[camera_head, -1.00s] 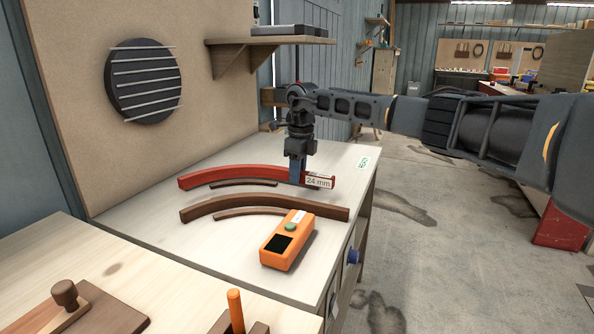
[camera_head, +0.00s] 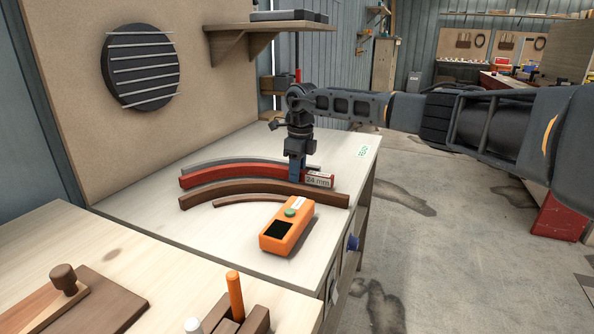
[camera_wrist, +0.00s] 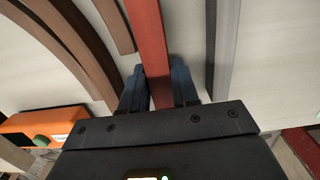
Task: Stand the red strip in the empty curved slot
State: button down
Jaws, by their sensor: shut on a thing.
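In the wrist view the red strip (camera_wrist: 148,40) passes between both fingers. It lies between a short brown strip (camera_wrist: 115,24) and a grey curved strip (camera_wrist: 222,45), with a pale gap on the grey side. In the head view the grey strip (camera_head: 230,162) shows behind it and a long brown curved strip (camera_head: 265,190) in front. Its lower edge is hidden, so I cannot tell whether it touches the bench.
An orange device (camera_head: 287,229) with a dark screen and green button sits on the white bench (camera_head: 175,228) in front of the strips. A shelf (camera_head: 262,28) hangs behind. A nearer wooden bench (camera_head: 100,255) carries a knobbed block and an orange-handled tool.

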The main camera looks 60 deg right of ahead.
jog(key=shift+f, duration=0.3)
dwell(0.4)
jog(key=c, duration=0.8)
grip_release()
jog(key=shift+o, duration=0.2)
jog(key=shift+s+d+r+p, duration=0.1)
jog(key=shift+s+r+p, duration=0.05)
jog(key=shift+r, duration=1.8)
jog(key=shift+s+r+p, duration=0.1)
jog(key=shift+r+p, duration=0.05)
jog(key=shift+r, duration=1.8)
